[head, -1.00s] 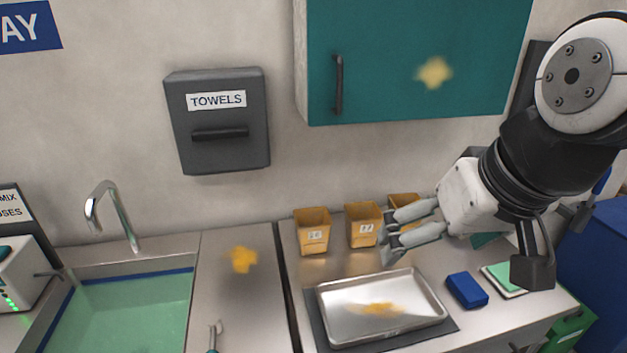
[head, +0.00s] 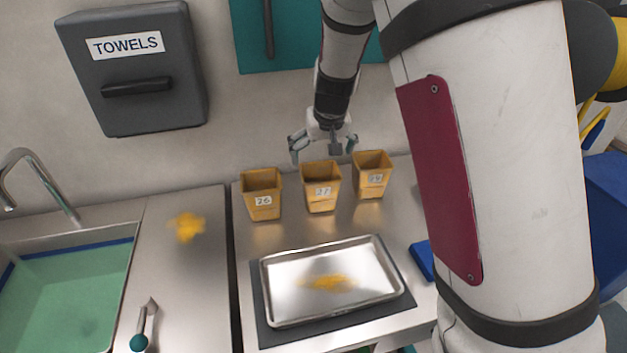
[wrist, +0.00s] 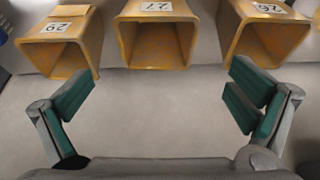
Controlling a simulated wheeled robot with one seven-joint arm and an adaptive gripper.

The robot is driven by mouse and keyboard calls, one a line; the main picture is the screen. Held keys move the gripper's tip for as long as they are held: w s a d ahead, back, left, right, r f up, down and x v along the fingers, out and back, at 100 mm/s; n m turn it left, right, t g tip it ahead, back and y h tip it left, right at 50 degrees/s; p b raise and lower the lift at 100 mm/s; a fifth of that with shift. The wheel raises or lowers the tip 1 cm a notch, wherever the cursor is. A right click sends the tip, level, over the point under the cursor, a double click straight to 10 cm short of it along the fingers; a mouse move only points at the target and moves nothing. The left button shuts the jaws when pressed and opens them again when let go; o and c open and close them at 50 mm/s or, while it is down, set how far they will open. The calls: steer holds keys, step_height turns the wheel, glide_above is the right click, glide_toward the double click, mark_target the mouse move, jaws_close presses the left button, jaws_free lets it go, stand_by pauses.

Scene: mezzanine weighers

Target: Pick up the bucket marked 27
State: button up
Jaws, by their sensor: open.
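The bucket marked 27 (head: 321,192) is a square, open-topped yellow-orange bucket, upright on the steel counter (head: 212,262) in the middle of a row of three. The bucket marked 26 (head: 263,187) is to its left and the bucket marked 29 (head: 371,180) to its right. My gripper (head: 323,149) is open and empty, behind and above bucket 27, fingers spread to either side. In the wrist view, bucket 27 (wrist: 157,38) is at the top centre, beyond and between the open fingertips (wrist: 160,98), with bucket 29 at the left and bucket 26 at the right.
A shallow metal tray (head: 283,308) with a yellow smear lies on a dark mat in front of the buckets. A blue block (head: 423,260) is partly hidden by my arm. A sink (head: 75,300) is at the left. A towel dispenser (head: 150,105) and teal cabinet (head: 290,60) hang on the wall.

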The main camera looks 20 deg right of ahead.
glide_toward(318, 179)
steer(key=f, duration=0.3)
steer(key=shift+a, duration=0.3)
steer(key=shift+x, duration=2.65)
steer(key=shift+d+r, duration=0.1)
steer(key=shift+d, duration=0.05)
steer(key=shift+c, duration=0.6)
steer(key=c, duration=1.3)
